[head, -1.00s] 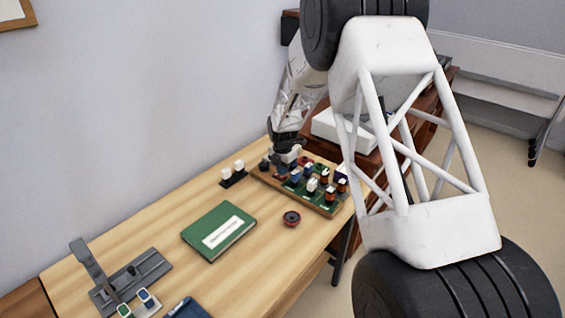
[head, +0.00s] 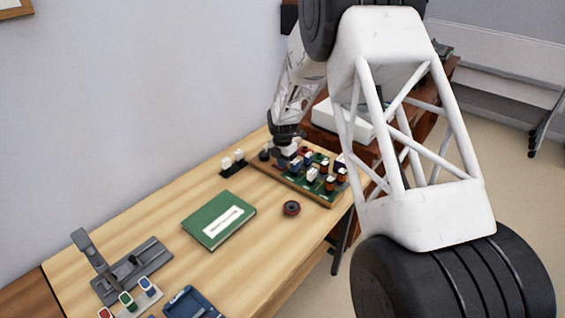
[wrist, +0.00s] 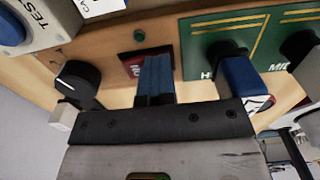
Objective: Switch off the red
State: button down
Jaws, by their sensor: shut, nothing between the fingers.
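My gripper (wrist: 155,62) is shut with nothing between its blue-faced fingers. In the wrist view its tips point at a small dark red panel (wrist: 132,64) with pale lettering, partly hidden behind the fingers. I cannot tell whether they touch it. A separate red-topped piece (head: 105,313) is at the bottom left, beside green and blue ones.
Near my fingers are a black knob (wrist: 78,80), a blue post (wrist: 243,82) and a white box with a blue button (wrist: 10,28). A green book (head: 218,217), a round dark-red item (head: 291,208) and a grey lever device (head: 135,268) lie on the table, with bare wood between.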

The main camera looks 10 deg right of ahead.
jog(key=shift+f, duration=0.1)
jog(key=shift+w+a+r, duration=0.3)
jog(key=shift+w+a, duration=0.15)
jog(key=shift+r, duration=0.1)
notch_tip(320, 180, up, 14)
dwell(1.0)
dwell(0.3)
